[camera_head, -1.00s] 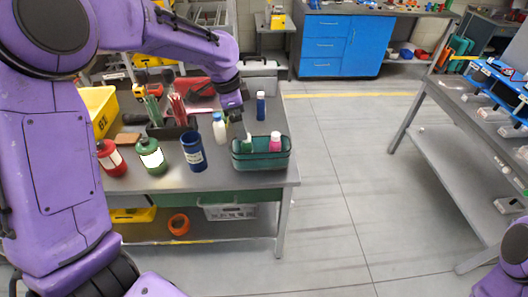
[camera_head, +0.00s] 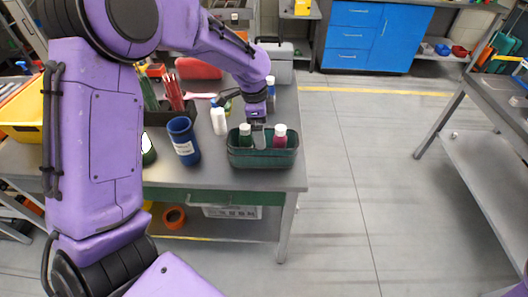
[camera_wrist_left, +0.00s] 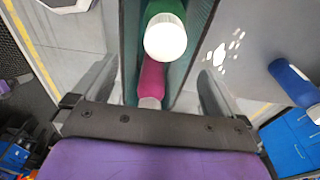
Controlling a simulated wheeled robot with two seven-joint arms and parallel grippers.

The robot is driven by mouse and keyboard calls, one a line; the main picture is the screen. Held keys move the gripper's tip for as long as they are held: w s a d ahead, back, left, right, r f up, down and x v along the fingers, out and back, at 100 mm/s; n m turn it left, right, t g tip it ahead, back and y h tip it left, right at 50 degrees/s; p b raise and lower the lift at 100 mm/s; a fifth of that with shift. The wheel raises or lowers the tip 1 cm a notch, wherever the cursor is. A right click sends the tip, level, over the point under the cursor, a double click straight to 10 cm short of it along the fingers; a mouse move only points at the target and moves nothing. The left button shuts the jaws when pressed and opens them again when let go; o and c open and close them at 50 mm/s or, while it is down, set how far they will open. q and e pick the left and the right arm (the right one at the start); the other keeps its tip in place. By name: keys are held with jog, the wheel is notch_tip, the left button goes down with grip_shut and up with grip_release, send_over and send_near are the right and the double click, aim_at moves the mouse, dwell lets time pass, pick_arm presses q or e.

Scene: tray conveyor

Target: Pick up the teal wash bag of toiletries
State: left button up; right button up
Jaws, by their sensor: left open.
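The teal wash bag (camera_head: 262,159) stands upright and open-topped at the front right corner of the grey table. A green bottle (camera_head: 245,137) and a pink bottle (camera_head: 280,138), both with white caps, stand in it. My left gripper (camera_head: 258,137) is open and points down over the bag's middle, between the two bottles. In the left wrist view the bag's teal wall (camera_wrist_left: 199,40) lies between my spread fingers, with the green bottle (camera_wrist_left: 165,14) and pink bottle (camera_wrist_left: 152,80) inside. I cannot tell whether the fingers touch the bag. My right gripper is not in view.
A white bottle (camera_head: 218,118) and a dark blue canister (camera_head: 184,140) stand left of the bag. A blue bottle (camera_head: 270,92) stands behind it, also seen in the wrist view (camera_wrist_left: 294,80). The floor right of the table (camera_head: 300,178) is clear.

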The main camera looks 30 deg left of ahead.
pick_arm(q)
jog(key=f, duration=0.3)
jog(key=f+p, duration=0.1)
jog(key=f, duration=0.1)
jog(key=shift+d+f, duration=0.2)
jog(key=shift+d, duration=0.15)
jog(key=shift+r, duration=0.1)
jog(key=c, duration=1.1)
